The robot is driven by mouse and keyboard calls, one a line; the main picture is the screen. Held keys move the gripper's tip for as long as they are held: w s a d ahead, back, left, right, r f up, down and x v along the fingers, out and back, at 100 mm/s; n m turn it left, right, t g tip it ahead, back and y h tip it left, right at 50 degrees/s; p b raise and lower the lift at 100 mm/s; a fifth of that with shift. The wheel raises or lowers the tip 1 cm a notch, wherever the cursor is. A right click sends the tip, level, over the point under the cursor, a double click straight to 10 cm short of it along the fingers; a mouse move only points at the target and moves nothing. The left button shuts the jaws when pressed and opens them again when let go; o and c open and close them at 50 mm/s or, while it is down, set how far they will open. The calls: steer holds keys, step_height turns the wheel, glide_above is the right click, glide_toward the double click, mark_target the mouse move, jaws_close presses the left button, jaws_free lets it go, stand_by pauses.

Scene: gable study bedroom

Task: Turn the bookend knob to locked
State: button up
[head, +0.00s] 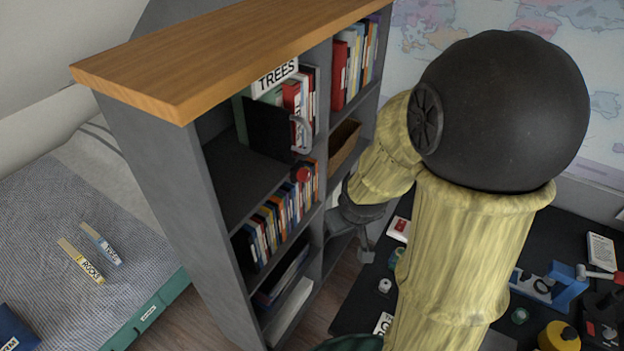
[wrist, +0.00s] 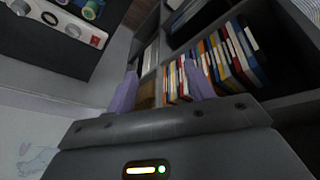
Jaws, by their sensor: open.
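A dark bookend plate (head: 268,128) stands in the upper left compartment of the grey bookshelf, beside the books under the TREES sign. A grey curved piece (head: 302,135) shows at its right edge. A round red knob-like part (head: 302,174) shows just below, in front of the row of books; I cannot tell what it belongs to or how it is set. My gripper (wrist: 160,72) is open and empty, its two purple fingers apart, with shelved books beyond them in the wrist view. In the head view it is partly hidden by my arm, right of the shelf and below the bookend, apart from it.
The bookshelf (head: 180,170) has a wooden top and full rows of books. A dark desk (head: 350,318) with a blue device (head: 560,290), a yellow container (head: 558,337) and small items stands to the right. A bed (head: 50,215) with two loose books lies left.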

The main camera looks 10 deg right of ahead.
mark_target(309, 178)
steer(key=w+d+f+n+t+y, duration=0.45)
steer(key=w+d+n+t, duration=0.2)
steer(key=w, duration=0.35)
steer(key=s+r+n+y, duration=0.1)
steer(key=y, duration=0.1)
steer(key=s+d+t+y, duration=0.1)
steer(key=s+y, duration=0.1)
steer(key=y, duration=0.1)
steer(key=s+r+n+t+y, duration=0.1)
steer(key=s+y, duration=0.1)
steer(key=y, duration=0.1)
steer(key=shift+d+r+n+y, duration=0.25)
steer(key=shift+d+r+n, duration=0.05)
steer(key=shift+r+n, duration=0.05)
steer(key=p+x, duration=0.4)
steer(key=x, duration=1.3)
steer(key=shift+w+a+p, duration=0.15)
steer(key=shift+a+p, duration=0.05)
steer(key=shift+p, duration=0.2)
steer(key=shift+c, duration=0.4)
steer(key=c, duration=0.9)
